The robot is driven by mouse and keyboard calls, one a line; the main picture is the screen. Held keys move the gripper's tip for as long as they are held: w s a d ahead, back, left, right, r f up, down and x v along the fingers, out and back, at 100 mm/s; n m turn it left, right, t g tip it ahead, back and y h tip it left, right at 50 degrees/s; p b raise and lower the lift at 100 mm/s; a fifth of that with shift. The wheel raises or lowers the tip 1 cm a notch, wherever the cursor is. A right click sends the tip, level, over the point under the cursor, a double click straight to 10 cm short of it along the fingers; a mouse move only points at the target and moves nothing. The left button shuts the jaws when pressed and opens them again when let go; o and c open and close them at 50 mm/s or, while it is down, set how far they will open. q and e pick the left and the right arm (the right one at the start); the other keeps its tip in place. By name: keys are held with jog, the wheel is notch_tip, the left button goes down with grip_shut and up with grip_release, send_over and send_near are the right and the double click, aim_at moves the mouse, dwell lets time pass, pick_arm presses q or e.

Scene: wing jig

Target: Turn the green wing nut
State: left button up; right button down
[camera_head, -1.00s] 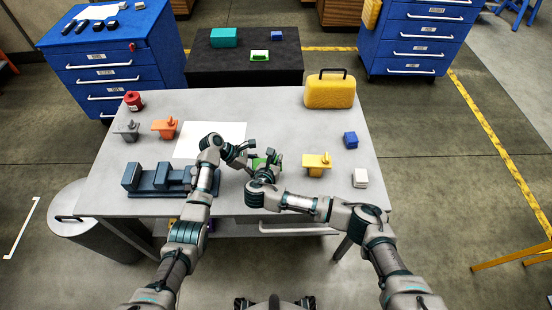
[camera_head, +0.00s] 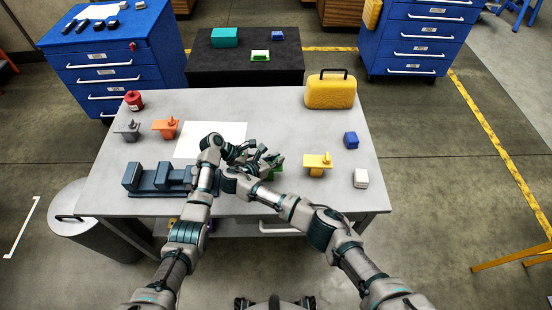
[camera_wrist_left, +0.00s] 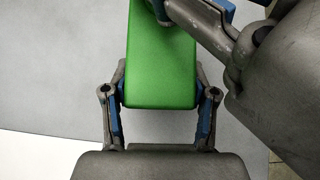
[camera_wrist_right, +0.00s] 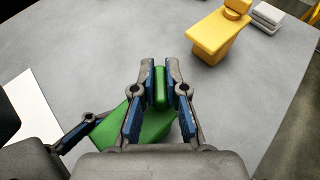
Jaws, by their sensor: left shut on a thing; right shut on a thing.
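The green wing nut piece shows in the left wrist view as a flat green block (camera_wrist_left: 160,70), with my left gripper (camera_wrist_left: 160,103) shut on its sides. In the right wrist view its green body (camera_wrist_right: 130,128) lies below, and my right gripper (camera_wrist_right: 160,72) is shut on the upright green wing (camera_wrist_right: 160,86). In the head view only a little green (camera_head: 278,173) shows near the table's middle. My right gripper (camera_head: 270,162) and left gripper (camera_head: 238,153) are close together there and hide most of it.
A yellow wing piece (camera_head: 317,164) stands to the right, with a blue block (camera_head: 351,140) and a white block (camera_head: 361,178) beyond. A dark blue vise-like fixture (camera_head: 150,179) sits left. Orange (camera_head: 165,129) and grey (camera_head: 127,130) wing pieces stand behind it. A yellow case (camera_head: 331,90) is at the back right.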

jog(key=shift+d, duration=0.1)
jog(key=c, duration=1.2)
grip_release()
notch_tip(320, 180, up, 10)
jog(key=shift+w+f, duration=0.1)
